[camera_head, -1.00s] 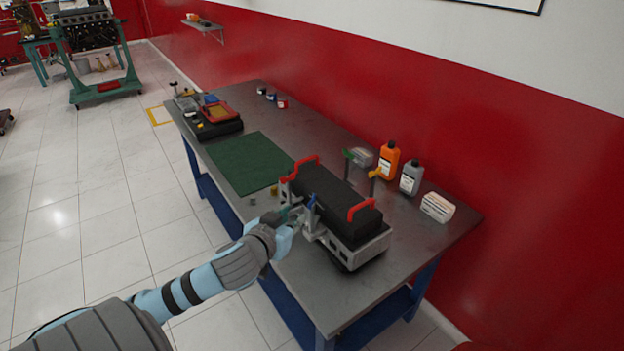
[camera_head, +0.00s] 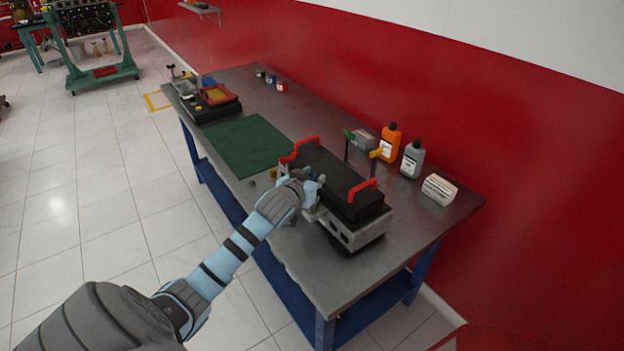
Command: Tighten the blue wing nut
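A long black block (camera_head: 335,182) with two red handles sits in a grey metal frame (camera_head: 350,236) on the workbench. A green wing nut (camera_head: 349,135) and a yellow wing nut (camera_head: 376,153) top upright rods on its far side. My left gripper (camera_head: 313,190) is at the near side of the frame, where a small bit of blue, likely the blue wing nut (camera_head: 321,178), shows at its fingertips. The hand hides most of this spot, so I cannot tell whether the fingers are closed on the nut. My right gripper is out of view.
The bench's front right corner is bare.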

